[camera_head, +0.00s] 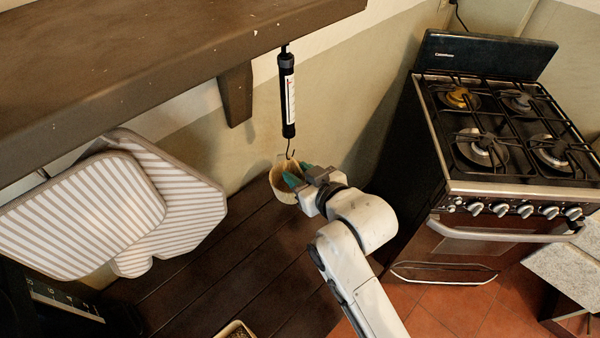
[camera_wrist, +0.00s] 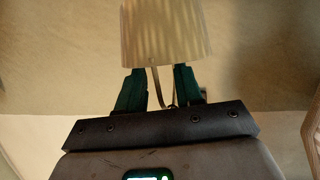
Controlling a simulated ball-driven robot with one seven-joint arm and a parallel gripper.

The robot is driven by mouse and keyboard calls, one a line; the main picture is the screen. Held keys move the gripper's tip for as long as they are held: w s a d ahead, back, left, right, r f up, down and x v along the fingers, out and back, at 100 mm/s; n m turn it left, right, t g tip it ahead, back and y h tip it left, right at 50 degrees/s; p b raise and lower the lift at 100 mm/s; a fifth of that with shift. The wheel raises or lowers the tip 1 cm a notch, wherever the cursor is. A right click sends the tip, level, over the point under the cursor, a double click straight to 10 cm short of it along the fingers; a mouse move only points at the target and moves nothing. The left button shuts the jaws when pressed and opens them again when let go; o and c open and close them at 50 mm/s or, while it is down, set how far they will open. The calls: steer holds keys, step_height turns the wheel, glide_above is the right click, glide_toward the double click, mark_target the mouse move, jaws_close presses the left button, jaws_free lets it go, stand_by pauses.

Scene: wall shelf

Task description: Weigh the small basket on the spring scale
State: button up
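The spring scale (camera_head: 288,97) hangs upright below the shelf, a dark tube with a white strip and a thin hook (camera_head: 290,153) at its lower end. The small pale basket (camera_head: 284,190) is just below the hook, in front of the wall. In the wrist view, the basket (camera_wrist: 165,35) appears upside down, with its handle (camera_wrist: 155,88) running between my green fingers. My gripper (camera_head: 300,176) is at the basket's upper right side; its fingers (camera_wrist: 159,88) stand apart with gaps beside the handle. A thin curved end shows by the handle, but whether the hook bears it I cannot tell.
The brown wall shelf (camera_head: 130,55) and its bracket (camera_head: 236,95) are at upper left. Striped boards (camera_head: 80,215) stand at left. A dark slatted surface (camera_head: 235,255) lies below the basket. A stove (camera_head: 500,140) stands at right.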

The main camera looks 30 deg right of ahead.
steer(key=shift+c, duration=0.5)
jaws_close()
steer(key=shift+d+r+p, duration=0.15)
steer(key=shift+r+p, duration=0.5)
steer(key=shift+p, duration=0.1)
steer(key=shift+r+p, duration=0.25)
steer(key=shift+p, duration=0.3)
stand_by(0.7)
steer(key=shift+w+f+b, duration=0.1)
steer(key=shift+f+b, duration=0.2)
steer(key=shift+b, duration=1.15)
